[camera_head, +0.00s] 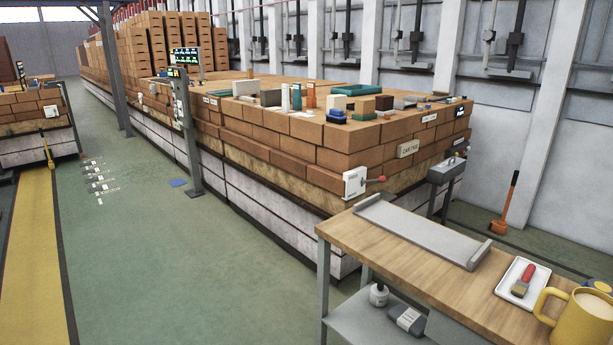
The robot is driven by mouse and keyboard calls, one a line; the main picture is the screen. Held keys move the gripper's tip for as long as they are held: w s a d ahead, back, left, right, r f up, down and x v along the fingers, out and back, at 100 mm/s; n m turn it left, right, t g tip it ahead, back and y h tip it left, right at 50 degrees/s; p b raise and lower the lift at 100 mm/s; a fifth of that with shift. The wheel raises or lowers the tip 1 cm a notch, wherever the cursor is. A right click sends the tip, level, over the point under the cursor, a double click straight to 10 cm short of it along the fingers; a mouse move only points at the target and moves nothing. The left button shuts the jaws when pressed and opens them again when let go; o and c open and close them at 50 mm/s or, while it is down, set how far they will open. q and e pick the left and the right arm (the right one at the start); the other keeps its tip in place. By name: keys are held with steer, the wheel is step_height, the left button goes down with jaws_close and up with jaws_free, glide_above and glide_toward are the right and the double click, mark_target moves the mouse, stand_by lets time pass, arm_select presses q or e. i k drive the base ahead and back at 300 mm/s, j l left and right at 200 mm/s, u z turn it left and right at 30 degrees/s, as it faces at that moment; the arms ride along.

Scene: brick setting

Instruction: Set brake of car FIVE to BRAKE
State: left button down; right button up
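A large brick-stacked kiln car carries a pale plate (408,148) whose small lettering seems to read CAR FIVE. On its near corner is a white brake box (355,183) with small dark print too fine to read. A lever with a red knob (381,179) sticks out from the box to the right, roughly level. I cannot read which position it marks. A grey box (446,170) on posts, with a small red part, stands to the right of the corner. Neither of my grippers is in view.
A wooden workbench (400,260) stands at front right, with a grey tray (425,232), a white tray with a brush (522,283) and a yellow mug (581,318). The green floor (150,270) at left is mostly clear.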

mark_target(381, 179)
steer(key=i+j+z, duration=0.2)
steer(key=i+z, duration=0.2)
steer(key=i, duration=0.15)
steer(key=i+j+z, duration=0.3)
steer(key=i+z, duration=0.15)
steer(key=i+j+z, duration=0.55)
steer(key=z, duration=0.15)
steer(key=i+j+z, duration=0.2)
steer(key=j+z, duration=0.2)
steer(key=i+j+z, duration=0.15)
steer(key=j+z, duration=0.2)
steer(key=j, duration=0.2)
